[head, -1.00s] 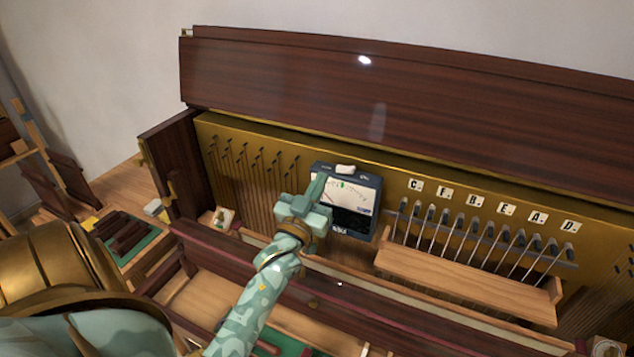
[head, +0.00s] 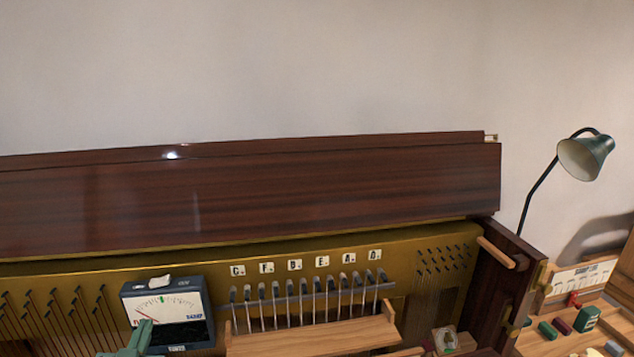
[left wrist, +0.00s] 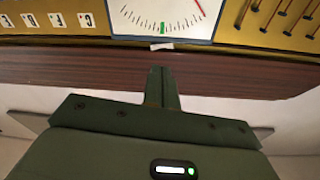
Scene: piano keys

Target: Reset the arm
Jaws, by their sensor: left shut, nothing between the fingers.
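My left gripper (head: 143,332) shows at the bottom left of the head view, partly cut off by the frame edge, in front of the tuning meter (head: 168,307). In the left wrist view its two fingers (left wrist: 161,76) are pressed together with nothing between them, close to the meter (left wrist: 130,22). The meter is a dark box with a white dial, a red needle and a green mark, and a pale switch (head: 160,282) on top. I cannot tell from these views whether the fingertips touch the meter. My right gripper is not in view.
The open piano has a raised dark lid (head: 300,195) and a row of tuning levers (head: 305,292) under letter tiles (head: 295,264). A wooden ledge (head: 310,338) juts out below them. A green lamp (head: 586,156) and a side table (head: 608,342) with small blocks stand at the right.

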